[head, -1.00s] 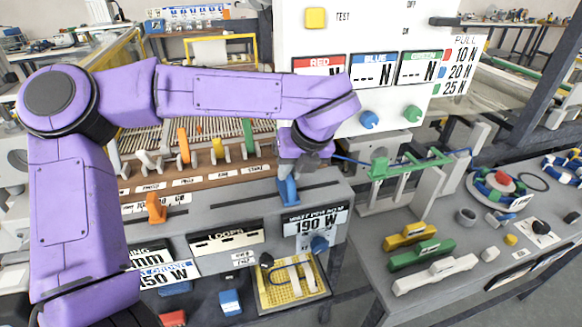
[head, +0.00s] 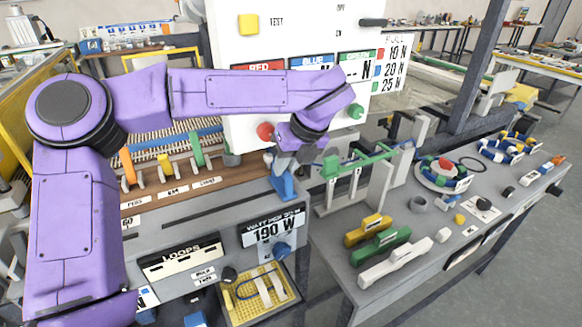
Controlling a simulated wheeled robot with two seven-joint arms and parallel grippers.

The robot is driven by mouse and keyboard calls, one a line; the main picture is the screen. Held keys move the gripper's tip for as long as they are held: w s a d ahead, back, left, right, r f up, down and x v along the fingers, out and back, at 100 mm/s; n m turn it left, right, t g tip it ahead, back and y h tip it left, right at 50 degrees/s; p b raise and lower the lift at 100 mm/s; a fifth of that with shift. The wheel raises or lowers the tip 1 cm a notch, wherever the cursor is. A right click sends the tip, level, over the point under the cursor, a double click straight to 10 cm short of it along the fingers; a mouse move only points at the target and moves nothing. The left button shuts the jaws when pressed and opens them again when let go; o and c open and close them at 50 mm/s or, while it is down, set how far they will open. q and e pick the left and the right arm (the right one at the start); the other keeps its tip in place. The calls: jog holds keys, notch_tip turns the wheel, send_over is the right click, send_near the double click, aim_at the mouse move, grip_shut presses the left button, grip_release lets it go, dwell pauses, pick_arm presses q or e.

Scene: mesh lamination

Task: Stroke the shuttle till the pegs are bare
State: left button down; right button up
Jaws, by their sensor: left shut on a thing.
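My left gripper (head: 284,165) is shut on an upright blue handle (head: 282,187) at the right end of the grey machine front (head: 190,222). I take this handle to be the shuttle's, but I cannot confirm it. The name label at the left end of the brown ledge (head: 135,203) seems to read PEGS, and the pegs themselves are not clear. A dark LOOPS panel (head: 180,261) is on the front, left of a display reading 190 (head: 272,229). My left arm hides the machine's left part. My right gripper is not in view.
A yellow perforated tray (head: 240,316) holds a pale piece and a dark loop below the display. A white test panel (head: 300,35) stands behind my gripper. To the right, a grey table holds a green frame (head: 357,160), yellow, green and white blocks, and a round dish.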

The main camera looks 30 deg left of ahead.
pick_arm(q)
jog(key=shift+w+r, duration=0.1)
jog(key=shift+r, duration=0.05)
jog(key=c, duration=1.2)
grip_release()
jog(key=shift+o, duration=0.7)
jog(key=shift+w+d, duration=0.15)
jog(key=shift+w, duration=0.05)
jog(key=shift+d+r, duration=0.1)
jog(key=shift+r, duration=0.15)
jog(key=v, duration=0.9)
jog(key=shift+d+r+b, duration=0.2)
jog(key=shift+r+b, duration=0.2)
jog(key=shift+b, duration=0.05)
